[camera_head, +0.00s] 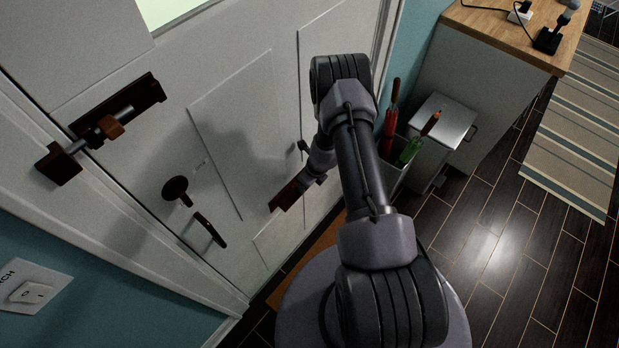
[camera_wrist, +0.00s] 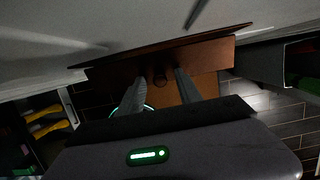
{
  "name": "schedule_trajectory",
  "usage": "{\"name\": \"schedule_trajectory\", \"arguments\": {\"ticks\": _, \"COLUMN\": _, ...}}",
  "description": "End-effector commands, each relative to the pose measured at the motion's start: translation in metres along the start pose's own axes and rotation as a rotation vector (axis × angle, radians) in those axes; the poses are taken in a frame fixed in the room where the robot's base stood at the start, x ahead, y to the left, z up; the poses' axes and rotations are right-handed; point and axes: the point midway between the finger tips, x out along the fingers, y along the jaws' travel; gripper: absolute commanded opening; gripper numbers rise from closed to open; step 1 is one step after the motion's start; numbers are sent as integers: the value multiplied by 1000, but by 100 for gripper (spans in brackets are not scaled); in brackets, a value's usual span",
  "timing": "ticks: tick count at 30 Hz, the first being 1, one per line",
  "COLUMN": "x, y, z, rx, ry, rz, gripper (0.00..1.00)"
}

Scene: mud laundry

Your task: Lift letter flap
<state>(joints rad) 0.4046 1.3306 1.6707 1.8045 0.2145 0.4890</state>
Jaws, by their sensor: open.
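The letter flap (camera_head: 285,196) is a brown plate low on the white door, partly hidden behind my arm in the head view. I cannot tell whether the fingers touch the flap. In the head view my gripper (camera_head: 305,184) is close to the door at the flap, its fingertips not clear.
The door (camera_head: 235,110) carries a sliding bolt (camera_head: 110,126), a round knob (camera_head: 175,188) and a handle (camera_head: 210,230). To the right stand a bin with umbrellas (camera_head: 389,122) and a white cabinet (camera_head: 445,118). An orange-brown mat (camera_head: 322,245) lies below. The floor at right is open.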

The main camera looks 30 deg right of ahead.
Motion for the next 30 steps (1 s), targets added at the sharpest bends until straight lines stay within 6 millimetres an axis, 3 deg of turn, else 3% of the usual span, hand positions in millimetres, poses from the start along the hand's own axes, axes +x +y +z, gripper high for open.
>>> {"name": "schedule_trajectory", "arguments": {"ticks": 5, "x": -37, "y": -1, "z": 1, "rx": 1, "ry": -1, "rz": -1, "gripper": 41}}
{"name": "schedule_trajectory", "arguments": {"ticks": 12, "x": -118, "y": -1, "z": 2, "rx": 0, "ry": -2, "rz": -2, "gripper": 41}}
{"name": "schedule_trajectory", "arguments": {"ticks": 16, "x": -150, "y": 0, "z": 1, "rx": 0, "ry": -1, "rz": -1, "gripper": 41}}
{"name": "schedule_trajectory", "arguments": {"ticks": 21, "x": -169, "y": 0, "z": 0, "rx": 1, "ry": -1, "rz": 0, "gripper": 41}}
{"name": "schedule_trajectory", "arguments": {"ticks": 30, "x": -170, "y": 0, "z": 0, "rx": 0, "ry": 0, "rz": 0, "gripper": 41}}
